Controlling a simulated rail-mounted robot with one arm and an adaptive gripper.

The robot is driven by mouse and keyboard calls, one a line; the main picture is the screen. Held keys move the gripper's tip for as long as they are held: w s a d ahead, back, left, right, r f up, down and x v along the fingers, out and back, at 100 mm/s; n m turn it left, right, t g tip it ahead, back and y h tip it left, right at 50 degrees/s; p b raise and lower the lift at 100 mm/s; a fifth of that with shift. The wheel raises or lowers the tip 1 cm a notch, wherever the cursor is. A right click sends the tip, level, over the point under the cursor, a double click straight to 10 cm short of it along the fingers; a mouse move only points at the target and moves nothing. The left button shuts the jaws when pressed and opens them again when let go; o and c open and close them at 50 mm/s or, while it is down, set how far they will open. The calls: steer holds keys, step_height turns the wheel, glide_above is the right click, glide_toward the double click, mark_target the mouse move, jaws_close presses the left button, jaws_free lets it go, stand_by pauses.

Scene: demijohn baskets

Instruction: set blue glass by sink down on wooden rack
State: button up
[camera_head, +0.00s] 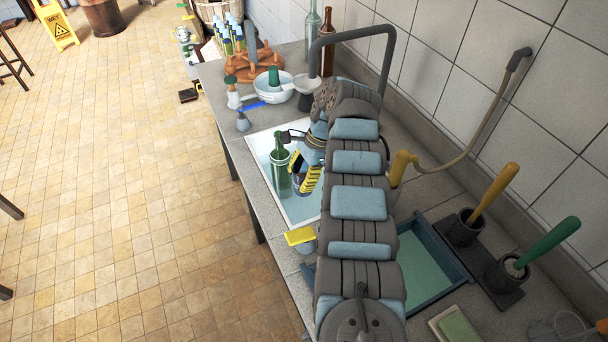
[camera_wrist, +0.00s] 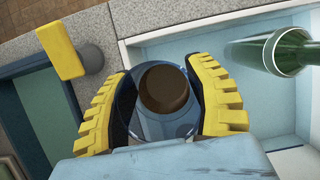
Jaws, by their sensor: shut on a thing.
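My gripper (camera_head: 300,182) is over the sink (camera_head: 259,150) in the head view, beside a green bottle (camera_head: 281,175). In the wrist view, my gripper's yellow ribbed fingers (camera_wrist: 165,110) are shut on a clear bluish glass (camera_wrist: 160,128), one finger on each side. A dark brown round shape shows within the glass's outline; I cannot tell what it is. In the head view the held glass is largely hidden by my fingers and arm. The wooden rack (camera_head: 243,74), orange-brown with pegs, stands at the counter's far end, apart from my gripper.
A pale bowl (camera_head: 270,92), a small grey flask (camera_head: 243,122) and a dark-based funnel shape (camera_head: 307,94) stand between sink and rack. A tall faucet (camera_head: 390,55) arches behind. Several slim bottles (camera_head: 229,40) stand around the rack. A yellow-topped item (camera_head: 300,236) is at the sink's near edge.

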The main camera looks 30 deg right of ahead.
steer(key=shift+s+a+f+n+g+h, duration=0.15)
steer(key=shift+a+f+n+g, duration=0.25)
steer(key=shift+a+n, duration=0.9)
steer(key=shift+s+a+f+n+g+h, duration=0.15)
steer(key=shift+a+f+n+g, duration=0.25)
steer(key=shift+a+n, duration=0.95)
steer(key=shift+s+a+f+n+g, duration=0.35)
steer(key=shift+a+n, duration=0.2)
steer(key=shift+a, duration=1.45)
steer(key=shift+a+f+n, duration=0.2)
steer(key=shift+a+n, duration=0.2)
steer(key=shift+a, duration=0.05)
steer(key=shift+f, duration=0.1)
steer(key=shift+a, duration=0.2)
steer(key=shift+s+a+f+n+g, duration=0.15)
steer(key=shift+a+n+g, duration=0.1)
steer(key=shift+a+n, duration=0.15)
